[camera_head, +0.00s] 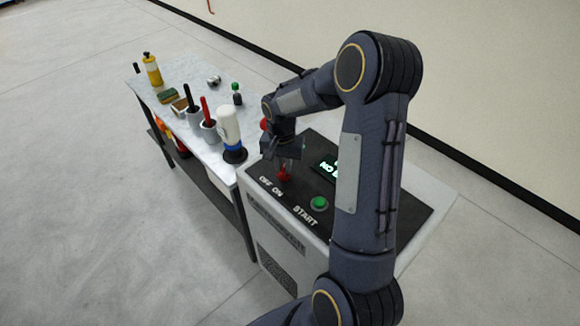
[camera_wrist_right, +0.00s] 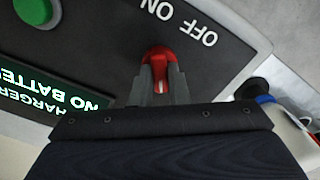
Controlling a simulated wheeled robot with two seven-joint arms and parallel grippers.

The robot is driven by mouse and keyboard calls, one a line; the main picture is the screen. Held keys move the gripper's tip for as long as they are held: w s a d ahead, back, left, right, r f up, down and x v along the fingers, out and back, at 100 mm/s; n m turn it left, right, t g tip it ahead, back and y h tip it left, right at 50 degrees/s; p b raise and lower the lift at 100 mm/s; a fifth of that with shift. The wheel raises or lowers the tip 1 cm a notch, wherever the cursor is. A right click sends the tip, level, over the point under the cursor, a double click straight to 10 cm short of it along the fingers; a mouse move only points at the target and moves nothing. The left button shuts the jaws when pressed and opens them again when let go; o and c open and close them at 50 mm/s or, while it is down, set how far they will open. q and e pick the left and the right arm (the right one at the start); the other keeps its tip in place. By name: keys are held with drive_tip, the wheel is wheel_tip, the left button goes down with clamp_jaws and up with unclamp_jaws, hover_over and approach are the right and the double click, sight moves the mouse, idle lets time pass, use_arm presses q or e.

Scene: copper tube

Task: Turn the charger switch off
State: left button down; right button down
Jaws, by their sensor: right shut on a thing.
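The charger (camera_head: 318,146) is a pale box with a black sloped top panel, right of the table. Its red switch (camera_head: 284,175) sits above the white OFF and ON labels. My right gripper (camera_head: 286,164) is lowered onto it. In the right wrist view the red switch knob (camera_wrist_right: 161,57) is between the two grey fingertips of my right gripper (camera_wrist_right: 160,84), which are shut on it. The OFF and ON labels appear upside down just beyond the knob. Which label the knob is set to is hard to tell. My left gripper is not in view.
A green START button (camera_head: 319,203) and a lit display (camera_head: 326,168), partly hidden by my right arm, are on the panel. The table (camera_head: 207,155) at left holds several bottles and tools; a white bottle (camera_head: 229,127) stands near the charger.

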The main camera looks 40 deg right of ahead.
drive_tip(key=n, duration=0.4)
drive_tip(key=n+b, duration=0.1)
drive_tip(key=shift+s+a+f+n, duration=0.15)
drive_tip(key=shift+s+a+n, duration=0.1)
drive_tip(key=shift+n, duration=0.15)
drive_tip(key=n, duration=0.5)
drive_tip(key=shift+b, duration=0.4)
drive_tip(key=shift+n, duration=0.4)
drive_tip(key=c, duration=1.4)
unclamp_jaws()
drive_tip(key=shift+d, duration=0.1)
